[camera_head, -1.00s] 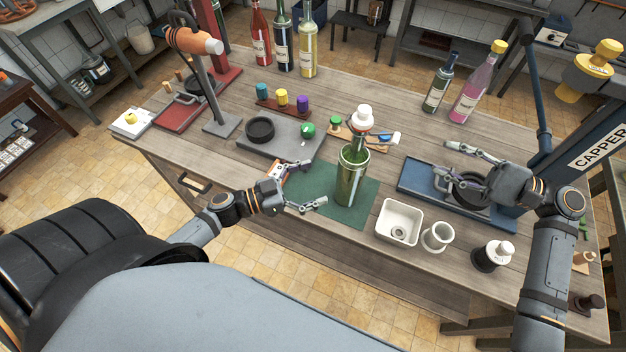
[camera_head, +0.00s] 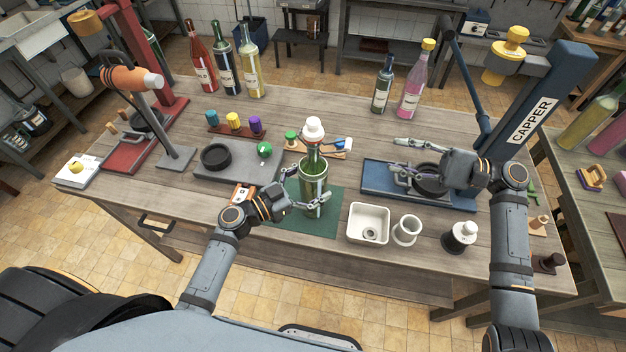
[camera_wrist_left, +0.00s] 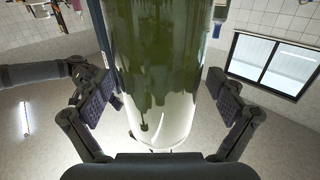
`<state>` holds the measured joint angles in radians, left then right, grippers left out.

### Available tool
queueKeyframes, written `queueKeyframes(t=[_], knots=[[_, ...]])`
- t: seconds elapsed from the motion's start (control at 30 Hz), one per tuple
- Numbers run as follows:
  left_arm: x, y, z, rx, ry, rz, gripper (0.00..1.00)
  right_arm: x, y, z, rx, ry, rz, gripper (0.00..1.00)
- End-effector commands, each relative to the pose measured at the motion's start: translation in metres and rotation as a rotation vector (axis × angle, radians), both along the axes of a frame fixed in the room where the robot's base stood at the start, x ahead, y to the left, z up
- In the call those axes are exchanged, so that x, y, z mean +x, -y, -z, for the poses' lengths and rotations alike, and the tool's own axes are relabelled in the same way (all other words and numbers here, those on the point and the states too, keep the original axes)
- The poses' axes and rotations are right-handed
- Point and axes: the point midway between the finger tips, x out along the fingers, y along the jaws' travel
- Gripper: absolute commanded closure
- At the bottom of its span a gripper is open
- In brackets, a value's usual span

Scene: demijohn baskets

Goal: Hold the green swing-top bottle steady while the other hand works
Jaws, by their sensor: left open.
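The green swing-top bottle (camera_head: 314,175) with its white top stands upright on the dark green mat (camera_head: 322,225). My left gripper (camera_head: 314,188) is open, with one finger on either side of the bottle's body. Whether either pad touches the glass I cannot tell. My right gripper (camera_head: 397,155) is open and empty above the blue capper base (camera_head: 372,187).
A white square basin (camera_head: 368,210) and a white cup (camera_head: 407,229) stand right of the mat. A grey plate (camera_head: 238,175) with a black ring lies to its left. The blue capper (camera_head: 528,125) rises at the right. Several bottles stand along the back.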

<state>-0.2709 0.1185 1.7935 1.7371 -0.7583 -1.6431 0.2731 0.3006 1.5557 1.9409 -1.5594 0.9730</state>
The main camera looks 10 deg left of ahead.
Motion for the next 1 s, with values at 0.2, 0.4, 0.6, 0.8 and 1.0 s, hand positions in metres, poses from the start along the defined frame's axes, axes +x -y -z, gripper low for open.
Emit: queueKeyframes(t=[0.2, 0.4, 0.6, 0.8, 1.0], knots=[[-0.0002, -0.0002, 0.0001, 0.000, 0.000, 0.000, 0.13, 0.0000, -0.0001, 0.0000, 0.000, 0.000, 0.000, 0.62], [-0.0004, -0.0004, 0.0001, 0.000, 0.000, 0.000, 0.41, 0.0000, -0.0001, 0.0000, 0.000, 0.000, 0.000, 0.62], [-0.0004, -0.0004, 0.0001, 0.000, 0.000, 0.000, 0.68, 0.0000, -0.0001, 0.0000, 0.000, 0.000, 0.000, 0.62], [-0.0004, -0.0005, 0.0001, 0.000, 0.000, 0.000, 0.95, 0.0000, 0.0000, 0.0000, 0.000, 0.000, 0.000, 0.62], [-0.0004, -0.0005, 0.0001, 0.000, 0.000, 0.000, 0.96, 0.0000, 0.0000, 0.0000, 0.000, 0.000, 0.000, 0.62]])
